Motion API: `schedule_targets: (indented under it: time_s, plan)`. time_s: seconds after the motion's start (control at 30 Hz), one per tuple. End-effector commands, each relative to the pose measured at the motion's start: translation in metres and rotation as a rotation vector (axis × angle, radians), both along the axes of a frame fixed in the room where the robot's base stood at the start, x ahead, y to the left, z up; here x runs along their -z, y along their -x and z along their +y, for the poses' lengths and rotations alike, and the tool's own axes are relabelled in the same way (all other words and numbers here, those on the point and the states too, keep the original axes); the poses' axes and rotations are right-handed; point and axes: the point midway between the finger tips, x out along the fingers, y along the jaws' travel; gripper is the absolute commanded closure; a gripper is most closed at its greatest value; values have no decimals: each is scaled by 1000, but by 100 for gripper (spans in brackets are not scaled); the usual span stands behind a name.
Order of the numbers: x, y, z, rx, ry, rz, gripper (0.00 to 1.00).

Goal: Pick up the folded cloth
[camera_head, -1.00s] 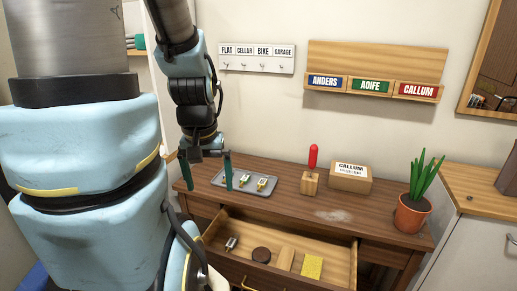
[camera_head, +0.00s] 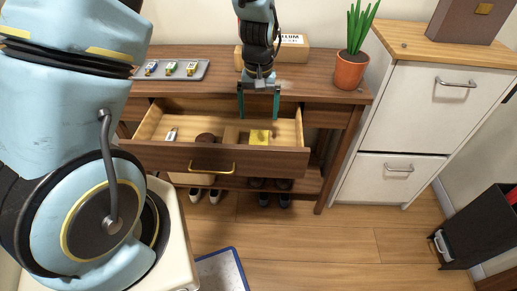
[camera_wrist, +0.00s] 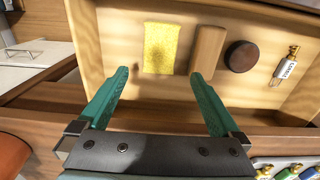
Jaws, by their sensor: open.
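The folded cloth (camera_head: 260,137) is a small yellow rectangle lying flat in the right part of the open drawer (camera_head: 250,160). In the wrist view the yellow cloth (camera_wrist: 160,47) shows just beyond my fingertips, roughly centred between them. My gripper (camera_head: 259,116) is open and empty, with its two teal fingers pointing down above the drawer. It also shows in the wrist view (camera_wrist: 160,76). The fingers appear apart from the cloth.
In the drawer beside the cloth are a wooden block (camera_wrist: 207,50), a dark round object (camera_wrist: 241,55) and a tagged key (camera_wrist: 286,66). A tray (camera_head: 195,75) with tagged keys, a cardboard box (camera_head: 291,50) and a potted plant (camera_head: 350,71) stand on the tabletop.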

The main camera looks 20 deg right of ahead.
Motion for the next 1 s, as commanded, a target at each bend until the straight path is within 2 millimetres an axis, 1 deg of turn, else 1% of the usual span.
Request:
schedule_targets:
  time_s: [0.3, 0.57, 0.83, 1.0]
  plan:
    - [44, 1, -1, 0, -3, 2, 0]
    - [59, 0, 0, 0, -2, 1, 0]
    - [93, 1, 0, 1, -3, 3, 0]
    - [105, 0, 0, 1, -2, 1, 0]
